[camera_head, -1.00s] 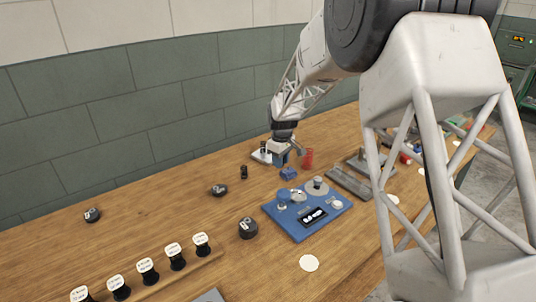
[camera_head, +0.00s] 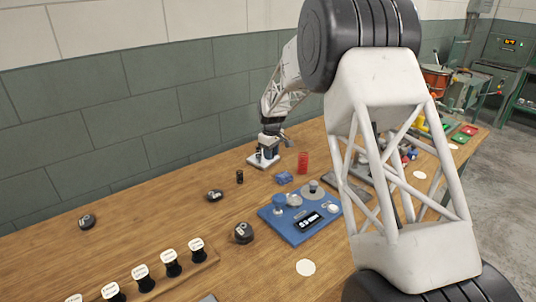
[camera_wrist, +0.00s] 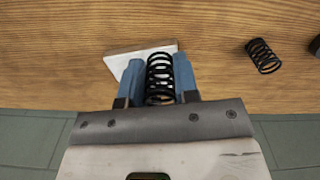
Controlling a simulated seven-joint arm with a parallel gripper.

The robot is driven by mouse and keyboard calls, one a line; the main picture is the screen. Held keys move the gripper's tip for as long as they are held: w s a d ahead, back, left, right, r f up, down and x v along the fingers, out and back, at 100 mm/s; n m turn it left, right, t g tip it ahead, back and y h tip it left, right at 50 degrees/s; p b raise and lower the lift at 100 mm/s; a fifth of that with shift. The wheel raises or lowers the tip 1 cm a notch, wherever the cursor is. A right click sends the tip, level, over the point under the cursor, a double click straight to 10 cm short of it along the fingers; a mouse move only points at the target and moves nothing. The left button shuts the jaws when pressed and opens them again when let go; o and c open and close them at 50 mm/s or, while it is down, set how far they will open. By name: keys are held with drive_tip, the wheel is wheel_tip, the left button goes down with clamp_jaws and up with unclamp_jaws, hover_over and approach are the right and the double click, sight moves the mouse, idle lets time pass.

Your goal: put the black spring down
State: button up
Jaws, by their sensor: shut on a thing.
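My gripper (camera_wrist: 158,82), with two blue fingers, is shut on a black spring (camera_wrist: 160,72) that sits between them in the wrist view. A white plate (camera_wrist: 120,62) on the wooden table lies just below and beyond the fingers. I cannot tell whether the held spring touches the plate. In the head view my gripper (camera_head: 268,148) is small, over the white plate (camera_head: 275,164); the fingers partly hide what is there. Another black spring (camera_wrist: 263,56) is on the table to the right in the wrist view.
A red cup (camera_head: 303,161) and a small blue block (camera_head: 284,178) stand close to the plate. A blue panel (camera_head: 290,236) with dials is nearer. Bare table lies left of the plate.

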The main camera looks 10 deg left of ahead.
drive_tip(key=shift+w+a+f, duration=0.1)
drive_tip(key=shift+w+a, duration=0.2)
drive_tip(key=shift+w, duration=0.7)
drive_tip(key=shift+w+a+f, duration=0.1)
drive_tip(key=shift+w+a, duration=0.25)
drive_tip(key=shift+w, duration=0.65)
drive_tip(key=shift+w+a+f, duration=0.1)
drive_tip(key=shift+w+a, duration=0.2)
drive_tip(key=shift+w, duration=0.7)
drive_tip(key=shift+f, duration=1.75)
drive_tip(key=shift+f, duration=0.1)
drive_tip(key=o, duration=0.9)
wheel_tip(320, 180, up, 12)
